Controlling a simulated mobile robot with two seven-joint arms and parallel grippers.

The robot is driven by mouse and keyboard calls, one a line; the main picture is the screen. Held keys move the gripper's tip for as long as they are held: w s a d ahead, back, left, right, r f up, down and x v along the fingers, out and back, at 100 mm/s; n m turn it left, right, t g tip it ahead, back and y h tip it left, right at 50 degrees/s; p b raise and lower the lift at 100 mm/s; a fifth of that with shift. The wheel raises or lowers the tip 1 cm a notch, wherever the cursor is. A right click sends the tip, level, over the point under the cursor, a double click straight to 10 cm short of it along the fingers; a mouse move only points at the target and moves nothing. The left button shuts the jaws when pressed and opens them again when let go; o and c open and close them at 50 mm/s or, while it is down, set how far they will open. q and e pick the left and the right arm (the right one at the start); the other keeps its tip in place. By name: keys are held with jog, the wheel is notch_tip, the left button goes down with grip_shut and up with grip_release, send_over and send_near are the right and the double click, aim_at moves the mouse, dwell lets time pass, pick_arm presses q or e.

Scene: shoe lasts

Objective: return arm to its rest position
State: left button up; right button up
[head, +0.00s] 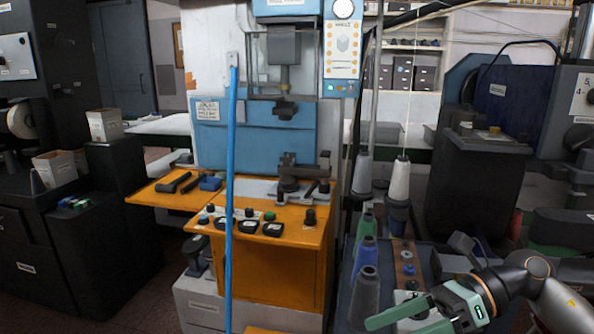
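My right arm comes in from the lower right corner. Its gripper (392,323) has pale green fingers that point left and stand apart with a gap between them. Nothing shows between the fingers, though the lower finger runs to the bottom edge of the view. The gripper is in front of the thread spools and the dark bench, near a dark grey cone (365,296). My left arm and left gripper are not in view. No shoe last can be made out clearly.
A blue and white machine (255,135) with an orange control table (270,265) stands in the middle. A blue hose (230,200) hangs before it. Thread spools (399,180) stand right of it. Dark machines (95,245) fill the left; dark floor lies between.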

jog(key=w+a+m+t+y+p, duration=0.35)
jog(key=m+t+y, duration=0.45)
jog(key=m, duration=0.9)
jog(key=w+d+f+m+t+h, duration=0.1)
jog(key=d+f+m+t+h, duration=0.3)
jog(key=f+m+t+h, duration=1.1)
pick_arm(q)
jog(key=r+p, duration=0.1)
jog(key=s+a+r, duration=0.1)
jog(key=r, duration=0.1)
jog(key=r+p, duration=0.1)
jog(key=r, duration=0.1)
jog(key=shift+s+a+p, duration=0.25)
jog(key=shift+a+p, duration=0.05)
jog(key=shift+p, duration=0.05)
pick_arm(e)
jog(key=s+d+f+m+g+h, duration=0.2)
jog(key=s+f+m+g+h, duration=0.2)
jog(key=s+f+m+g, duration=0.9)
jog(key=s+f+m, duration=0.2)
jog(key=s+f, duration=0.2)
jog(key=shift+d+h, duration=0.3)
jog(key=shift+d, duration=0.05)
jog(key=shift+f, duration=0.1)
jog(key=shift+c, duration=0.2)
